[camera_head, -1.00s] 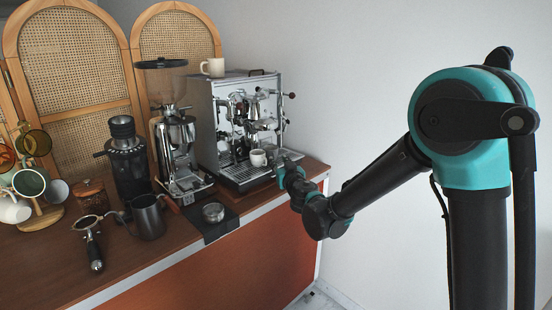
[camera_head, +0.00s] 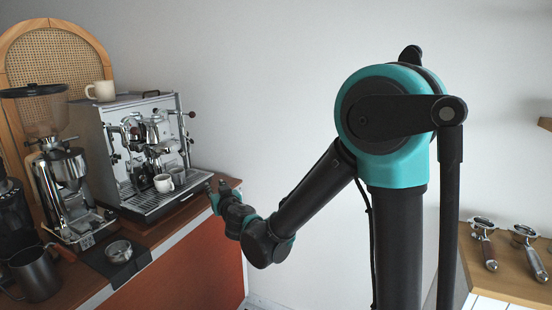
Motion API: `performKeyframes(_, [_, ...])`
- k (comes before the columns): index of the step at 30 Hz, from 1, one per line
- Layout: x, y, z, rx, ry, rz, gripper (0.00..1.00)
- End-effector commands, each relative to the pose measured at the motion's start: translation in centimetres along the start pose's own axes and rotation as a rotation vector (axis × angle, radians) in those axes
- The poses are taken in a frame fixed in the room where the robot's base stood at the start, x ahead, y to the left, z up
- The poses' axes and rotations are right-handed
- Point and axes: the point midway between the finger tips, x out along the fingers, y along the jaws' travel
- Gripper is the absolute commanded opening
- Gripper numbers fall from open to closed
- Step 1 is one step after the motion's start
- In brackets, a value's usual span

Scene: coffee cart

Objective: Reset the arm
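My arm reaches from the right of the view down and left to the coffee cart. My gripper (camera_head: 211,190) is small and dark at its end, just right of the espresso machine's drip tray. Its fingers are too small and dark to tell open from shut, and I see nothing clearly held in it. The chrome espresso machine (camera_head: 115,150) stands on the brown counter. A small white cup (camera_head: 164,183) sits on its drip tray, left of my gripper, with what looks like a second cup (camera_head: 178,174) just behind it.
A cream mug (camera_head: 101,91) stands on top of the machine. A grinder (camera_head: 65,180), a metal pitcher (camera_head: 35,274) and a round metal piece (camera_head: 118,251) on a dark mat are at left. Portafilters (camera_head: 484,240) lie on a wooden counter (camera_head: 500,285) at right. Open space lies between the counters.

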Motion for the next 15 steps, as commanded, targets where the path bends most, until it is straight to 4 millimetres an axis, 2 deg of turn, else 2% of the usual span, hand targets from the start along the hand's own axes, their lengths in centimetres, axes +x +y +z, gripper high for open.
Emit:
performKeyframes(1, [-0.7, 3.6, 0.3, 0.004, -0.026, 0.069, 0.30])
performKeyframes(6, [-4.5, 14.7, 2.7, 0.010, -0.160, 0.291, 0.30])
performKeyframes(9, [-8.0, 20.3, 4.9, 0.021, -0.264, 0.406, 0.30])
performKeyframes(11, [-10.5, 23.3, 6.4, 0.032, -0.336, 0.468, 0.30])
performKeyframes(12, [-12.3, 25.1, 7.5, 0.040, -0.388, 0.504, 0.30])
performKeyframes(14, [-15.3, 27.4, 9.4, 0.058, -0.470, 0.553, 0.30])
performKeyframes(15, [-17.5, 28.7, 10.7, 0.073, -0.528, 0.579, 0.30])
